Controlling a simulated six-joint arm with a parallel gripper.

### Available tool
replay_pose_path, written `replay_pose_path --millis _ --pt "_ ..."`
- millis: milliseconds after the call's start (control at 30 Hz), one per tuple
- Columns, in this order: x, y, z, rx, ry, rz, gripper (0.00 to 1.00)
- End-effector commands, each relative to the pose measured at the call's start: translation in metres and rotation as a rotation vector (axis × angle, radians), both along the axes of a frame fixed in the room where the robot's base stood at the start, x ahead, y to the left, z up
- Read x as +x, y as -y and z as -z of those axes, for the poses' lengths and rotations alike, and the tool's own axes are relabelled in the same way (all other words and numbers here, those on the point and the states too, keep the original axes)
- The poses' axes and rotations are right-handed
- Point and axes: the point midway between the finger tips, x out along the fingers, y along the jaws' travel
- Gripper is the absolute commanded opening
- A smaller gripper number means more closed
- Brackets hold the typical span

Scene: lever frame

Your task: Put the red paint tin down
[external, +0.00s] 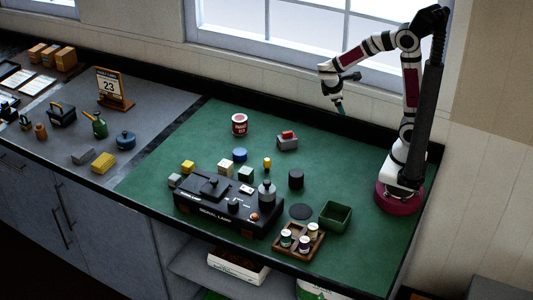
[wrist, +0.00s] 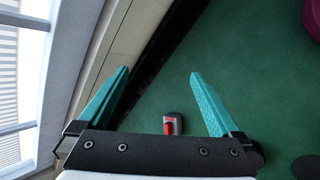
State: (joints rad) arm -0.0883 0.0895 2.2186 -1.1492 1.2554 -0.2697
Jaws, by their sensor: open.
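The red paint tin (external: 240,124), with a pale label band, stands upright on the green worktop (external: 340,150) near its back edge, left of centre. My gripper (external: 339,108) is up in the air near the window, to the right of the tin and well apart from it. In the wrist view my gripper (wrist: 159,74) shows two teal fingers spread wide with nothing between their tips. The tin is not in the wrist view.
A black lever box (external: 225,205), small blocks, a green bin (external: 335,215) and a wooden jar tray (external: 300,241) stand toward the front.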

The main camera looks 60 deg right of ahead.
Motion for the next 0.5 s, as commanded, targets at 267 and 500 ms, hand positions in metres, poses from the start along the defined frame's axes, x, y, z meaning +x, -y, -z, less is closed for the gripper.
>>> replay_pose_path --millis 267,500 --pt "-0.149 -0.135 -0.001 0.693 0.237 0.907 1.00" --pt "-0.156 -0.152 -0.003 0.765 0.237 0.984 1.00"
